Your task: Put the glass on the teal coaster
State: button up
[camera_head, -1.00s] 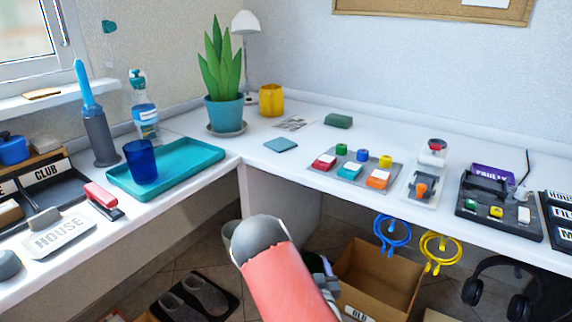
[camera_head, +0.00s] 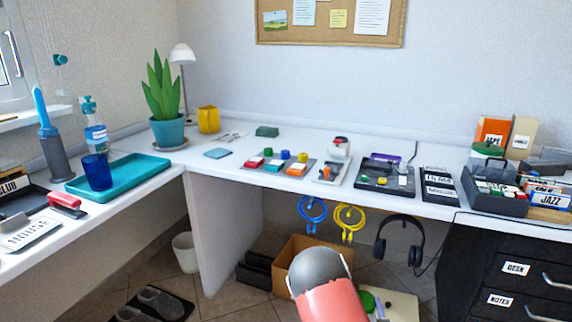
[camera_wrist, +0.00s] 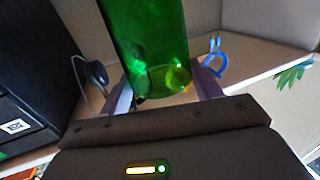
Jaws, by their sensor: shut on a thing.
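A green glass (camera_wrist: 150,45) fills the upper middle of the wrist view, its round base nearest the camera. My gripper (camera_wrist: 164,90) is shut on it, with one finger on each side. The teal coaster (camera_head: 218,153) lies flat and bare on the white desk, in front of the potted plant. In the head view only part of my arm shows at the bottom; the gripper and the green glass are out of that view. A blue glass (camera_head: 98,172) stands on the teal tray (camera_head: 135,175) at the left.
Near the coaster are the potted plant (camera_head: 167,128), a yellow cup (camera_head: 208,119) and a green block (camera_head: 267,132). A panel with coloured blocks (camera_head: 274,167) lies to its right. Blue and yellow cable coils (camera_head: 350,222) and headphones (camera_head: 398,240) hang under the desk's front edge.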

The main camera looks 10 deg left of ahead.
aim_at(217, 151)
jog(key=j+z, duration=0.35)
jog(key=j, duration=0.15)
jog(key=j+z, duration=0.3)
jog(key=j, duration=0.2)
jog(key=k+j+z, duration=0.2)
jog(key=j+z, duration=0.15)
jog(key=j, duration=0.15)
